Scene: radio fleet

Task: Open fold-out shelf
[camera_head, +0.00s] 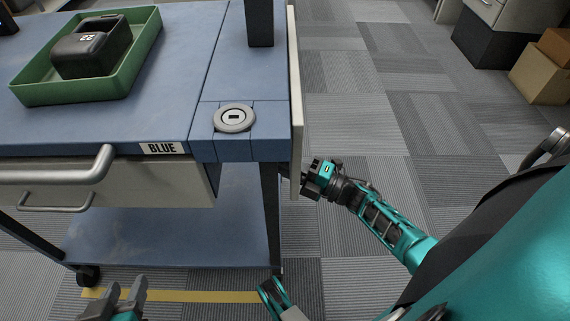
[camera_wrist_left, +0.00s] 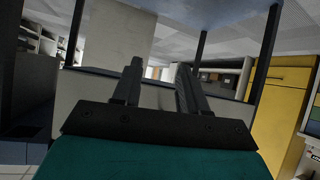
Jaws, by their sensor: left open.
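The fold-out shelf seems to be the cream panel (camera_head: 296,95) hanging down along the right side of the blue-topped cart (camera_head: 185,60); I see it nearly edge-on. My right gripper (camera_head: 308,181) is at the panel's lower front end, close to or touching it. Its fingertips are small and partly hidden, so I cannot tell if they hold the edge. My left gripper (camera_head: 115,294) is open and empty at the bottom left, low in front of the cart. Its two spread fingers also show in the left wrist view (camera_wrist_left: 157,82).
A green tray (camera_head: 140,62) with a black radio (camera_head: 90,48) sits on the cart top. A round grey disc (camera_head: 234,118) and a dark upright block (camera_head: 259,22) are near the right edge. Drawer handles (camera_head: 60,170) stick out in front.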

